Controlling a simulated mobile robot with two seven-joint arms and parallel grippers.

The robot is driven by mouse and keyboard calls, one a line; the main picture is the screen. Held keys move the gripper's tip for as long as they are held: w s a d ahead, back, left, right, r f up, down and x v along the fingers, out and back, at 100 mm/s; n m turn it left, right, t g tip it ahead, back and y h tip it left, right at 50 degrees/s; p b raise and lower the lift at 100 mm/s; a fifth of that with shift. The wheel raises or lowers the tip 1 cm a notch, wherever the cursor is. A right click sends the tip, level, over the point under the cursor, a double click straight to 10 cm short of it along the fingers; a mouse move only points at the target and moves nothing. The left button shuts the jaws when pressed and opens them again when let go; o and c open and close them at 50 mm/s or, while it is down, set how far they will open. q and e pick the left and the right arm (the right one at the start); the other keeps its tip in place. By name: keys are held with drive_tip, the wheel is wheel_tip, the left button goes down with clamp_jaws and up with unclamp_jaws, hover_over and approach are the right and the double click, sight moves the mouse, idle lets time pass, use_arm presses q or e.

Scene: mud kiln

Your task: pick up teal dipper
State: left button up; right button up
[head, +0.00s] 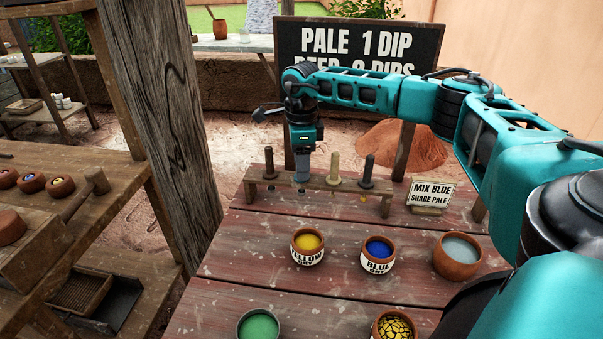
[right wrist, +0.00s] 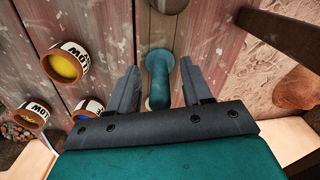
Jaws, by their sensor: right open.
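The teal dipper (right wrist: 161,72) shows in the right wrist view, its rounded handle between the two fingers of my right gripper (right wrist: 158,88). Gaps remain on both sides, so the fingers look apart from it. In the head view my right gripper (head: 302,178) points down over the wooden dipper rack (head: 318,184), at the second place from the left. It hides most of the teal dipper there. My left gripper is not in view.
Brown (head: 269,160), tan (head: 335,168) and dark (head: 368,170) handles stand in the same rack, close to the gripper. Yellow (head: 308,248) and blue (head: 378,256) glaze pots and a grey-filled bowl (head: 458,256) stand in front. A small sign (head: 431,194) stands right of the rack.

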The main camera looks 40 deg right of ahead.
drive_tip(key=shift+f, duration=0.15)
clamp_jaws()
idle(0.4)
wheel_tip(320, 180, up, 20)
drive_tip(key=p, duration=0.1)
idle(0.6)
drive_tip(key=shift+p, duration=0.75)
